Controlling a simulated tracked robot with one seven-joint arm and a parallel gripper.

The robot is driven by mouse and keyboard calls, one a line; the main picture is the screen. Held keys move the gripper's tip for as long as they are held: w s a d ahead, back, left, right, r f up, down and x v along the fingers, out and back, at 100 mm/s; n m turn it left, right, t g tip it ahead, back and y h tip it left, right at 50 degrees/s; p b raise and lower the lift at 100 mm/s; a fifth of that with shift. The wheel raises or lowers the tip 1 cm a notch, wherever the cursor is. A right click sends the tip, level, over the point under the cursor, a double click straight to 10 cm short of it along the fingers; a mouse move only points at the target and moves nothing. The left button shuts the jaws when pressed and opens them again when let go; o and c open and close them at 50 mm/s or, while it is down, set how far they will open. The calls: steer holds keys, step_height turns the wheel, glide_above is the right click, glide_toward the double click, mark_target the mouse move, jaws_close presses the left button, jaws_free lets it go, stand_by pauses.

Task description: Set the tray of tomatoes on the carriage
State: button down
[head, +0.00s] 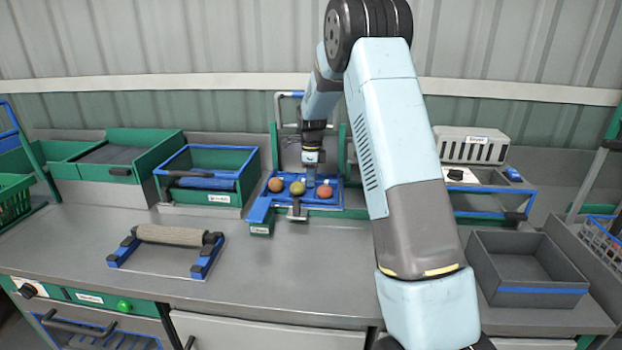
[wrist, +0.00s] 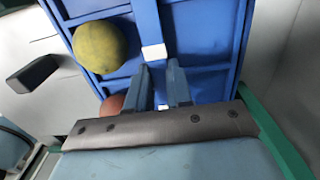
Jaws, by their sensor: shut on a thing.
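The blue tray (head: 335,204) holds an orange tomato (head: 275,185), a yellow-green tomato (head: 297,188) and a red tomato (head: 324,191). My gripper (head: 311,182) comes down over the tray's back part. In the wrist view my gripper (wrist: 164,68) is shut on the tray's raised middle part, with the tray floor (wrist: 208,38) around it. The yellow-green tomato (wrist: 98,46) and part of the red one (wrist: 112,104) show there. The green-sided carriage (head: 325,213) is under and around the tray. I cannot tell whether the tray touches it.
A frame with a beige roller (head: 172,234) lies on the bench at left. A green bin with a blue rim (head: 208,178) stands behind it. An empty grey box (head: 526,265) is at right. The bench front (head: 300,270) is clear.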

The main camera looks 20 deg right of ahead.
steer(key=shift+f, duration=0.25)
steer(key=c, duration=0.9)
jaws_free()
steer(key=shift+c, duration=0.2)
steer(key=c, duration=0.3)
steer(key=shift+r, duration=3.5)
